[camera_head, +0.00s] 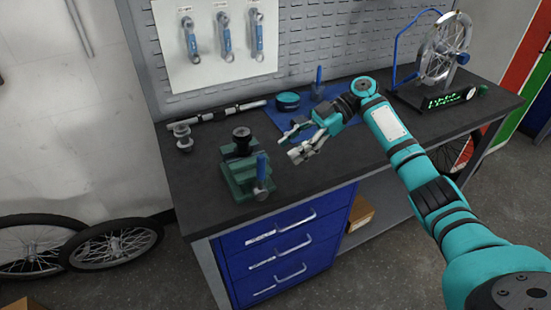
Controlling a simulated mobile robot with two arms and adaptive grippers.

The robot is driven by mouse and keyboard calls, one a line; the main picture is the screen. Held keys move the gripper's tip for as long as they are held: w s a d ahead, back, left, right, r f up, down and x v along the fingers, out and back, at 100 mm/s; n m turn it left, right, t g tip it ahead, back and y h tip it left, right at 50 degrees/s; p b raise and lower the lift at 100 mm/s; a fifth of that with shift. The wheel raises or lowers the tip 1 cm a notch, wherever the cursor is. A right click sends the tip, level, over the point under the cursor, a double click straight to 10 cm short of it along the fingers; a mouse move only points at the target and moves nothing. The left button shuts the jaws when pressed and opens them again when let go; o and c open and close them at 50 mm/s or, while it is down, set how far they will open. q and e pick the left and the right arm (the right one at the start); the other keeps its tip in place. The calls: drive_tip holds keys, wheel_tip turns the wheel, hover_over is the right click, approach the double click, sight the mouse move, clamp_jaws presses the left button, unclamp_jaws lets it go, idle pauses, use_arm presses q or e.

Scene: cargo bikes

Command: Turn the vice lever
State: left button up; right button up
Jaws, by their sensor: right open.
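A green vice (240,168) stands on the dark workbench (215,205) near its left front corner. Its lever (262,170), with a blue upper part, stands at the vice's front right side. My right gripper (291,146) is open and empty above the bench, to the right of the vice and apart from it. Its fingers point left toward the vice. My left gripper is not in view.
A blue mat (345,122) with a teal round tin (288,101) lies behind my gripper. A long rod (220,112) and a small metal part (182,132) lie behind the vice. A wheel stand (445,50) is at the back right. Blue drawers (285,243) are below.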

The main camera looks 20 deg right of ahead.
drive_tip(key=shift+v, duration=1.75)
drive_tip(key=shift+f, duration=0.1)
